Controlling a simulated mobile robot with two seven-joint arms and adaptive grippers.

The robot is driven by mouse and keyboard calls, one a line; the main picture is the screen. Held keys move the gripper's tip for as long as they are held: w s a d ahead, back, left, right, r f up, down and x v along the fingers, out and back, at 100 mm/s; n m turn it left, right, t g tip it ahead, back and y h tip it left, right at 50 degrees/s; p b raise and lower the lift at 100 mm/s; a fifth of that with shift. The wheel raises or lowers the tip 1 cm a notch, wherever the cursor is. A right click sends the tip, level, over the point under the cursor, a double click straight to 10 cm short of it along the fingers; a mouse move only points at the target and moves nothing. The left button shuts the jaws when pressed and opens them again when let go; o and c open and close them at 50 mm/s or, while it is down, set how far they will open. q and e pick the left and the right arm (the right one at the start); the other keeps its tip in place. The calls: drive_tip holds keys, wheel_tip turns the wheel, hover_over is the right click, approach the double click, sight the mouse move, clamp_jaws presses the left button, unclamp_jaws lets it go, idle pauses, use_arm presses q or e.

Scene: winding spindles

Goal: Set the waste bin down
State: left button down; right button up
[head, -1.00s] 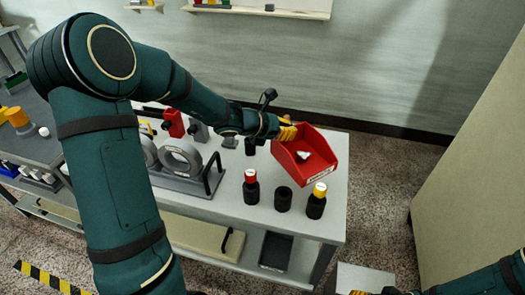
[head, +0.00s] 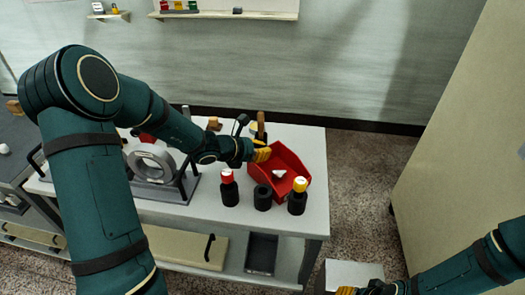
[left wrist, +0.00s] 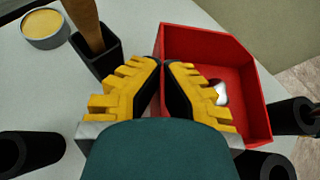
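The waste bin is a red open-topped bin (head: 290,163) at the right part of the table, with a small white scrap (head: 279,174) inside. My left gripper (head: 262,154) is shut on its left wall. In the left wrist view the yellow fingers (left wrist: 161,75) pinch the wall of the red bin (left wrist: 215,45) between them. The bin is at or very near the table top; I cannot tell whether its base touches. My right gripper (head: 350,290) shows only as yellow tips at the bottom edge, and its opening is unclear.
A dark holder with a wooden handle (left wrist: 85,25) and a round tin (left wrist: 45,28) are close behind. A spindle stand (head: 160,170) is left.

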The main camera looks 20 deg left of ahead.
use_arm(q)
drive_tip(key=c, duration=1.7)
unclamp_jaws()
drive_tip(key=shift+f, duration=0.2)
drive_tip(key=o, duration=0.6)
drive_tip(key=shift+c, duration=0.2)
drive_tip(key=shift+r, duration=0.1)
drive_tip(key=shift+r, duration=0.15)
drive_tip(key=p+v, duration=0.3)
drive_tip(key=v, duration=0.9)
